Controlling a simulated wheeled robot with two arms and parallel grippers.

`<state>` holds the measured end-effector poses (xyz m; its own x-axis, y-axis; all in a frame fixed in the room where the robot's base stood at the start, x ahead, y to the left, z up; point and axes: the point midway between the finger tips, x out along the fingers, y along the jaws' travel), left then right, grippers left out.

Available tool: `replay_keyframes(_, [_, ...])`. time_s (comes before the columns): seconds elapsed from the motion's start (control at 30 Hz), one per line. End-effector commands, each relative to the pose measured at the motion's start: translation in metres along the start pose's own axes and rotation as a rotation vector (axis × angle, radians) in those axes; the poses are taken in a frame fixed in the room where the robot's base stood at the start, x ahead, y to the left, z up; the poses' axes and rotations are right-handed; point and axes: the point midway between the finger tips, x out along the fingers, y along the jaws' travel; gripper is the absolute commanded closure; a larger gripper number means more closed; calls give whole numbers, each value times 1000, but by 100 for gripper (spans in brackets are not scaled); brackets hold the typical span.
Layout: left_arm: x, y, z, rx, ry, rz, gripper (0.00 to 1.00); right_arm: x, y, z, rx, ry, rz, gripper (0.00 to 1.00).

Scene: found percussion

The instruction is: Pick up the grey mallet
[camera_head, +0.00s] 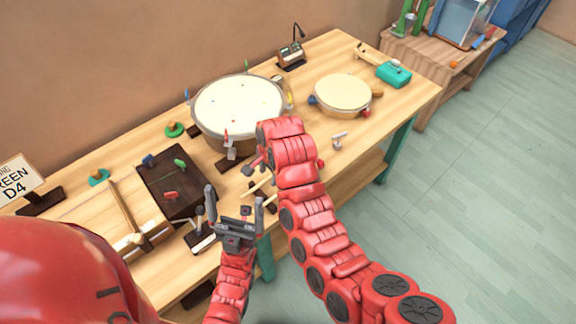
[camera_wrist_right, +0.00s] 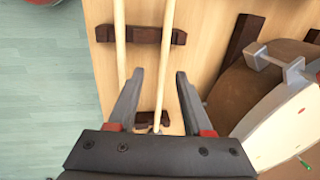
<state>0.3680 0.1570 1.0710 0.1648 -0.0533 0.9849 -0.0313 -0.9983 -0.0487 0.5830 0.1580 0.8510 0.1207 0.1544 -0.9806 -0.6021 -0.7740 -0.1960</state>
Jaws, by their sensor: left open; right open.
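Two pale wooden sticks lie side by side across dark rests. In the right wrist view the right stick (camera_wrist_right: 165,50) runs between the fingers of my right gripper (camera_wrist_right: 158,75), and the left stick (camera_wrist_right: 120,45) passes by the left finger. My right gripper is open, with no visible grip on either stick. The far ends are out of frame, so I cannot tell which is the grey mallet. In the head view the sticks (camera_head: 258,186) are partly hidden by my arms. My left gripper (camera_head: 235,196) is open and empty near the table's front edge.
A large drum (camera_head: 238,106) and a smaller drum (camera_head: 342,94) stand on the table. A dark box (camera_head: 172,182) and a small stand (camera_head: 202,240) are left of my left gripper. A small grey metal piece (camera_head: 339,139) lies near the front edge.

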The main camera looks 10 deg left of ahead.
Motion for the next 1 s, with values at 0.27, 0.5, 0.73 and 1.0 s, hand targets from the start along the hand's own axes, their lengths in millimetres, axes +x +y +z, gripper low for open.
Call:
replay_keyframes(0.27, [16, -1, -3, 0, 0, 0, 0, 30, -4, -2, 0, -1, 6, 50])
replay_keyframes(0.5, [18, -1, -3, 0, 0, 0, 0, 42, -4, -1, 2, -1, 1, 50])
replay_keyframes(0.73, [18, -1, -3, 0, 0, 0, 0, 42, -4, -2, 2, 0, 0, 59])
replay_keyframes(1.0, [18, -1, -3, 0, 0, 0, 0, 42, -4, -2, 2, 0, 0, 100])
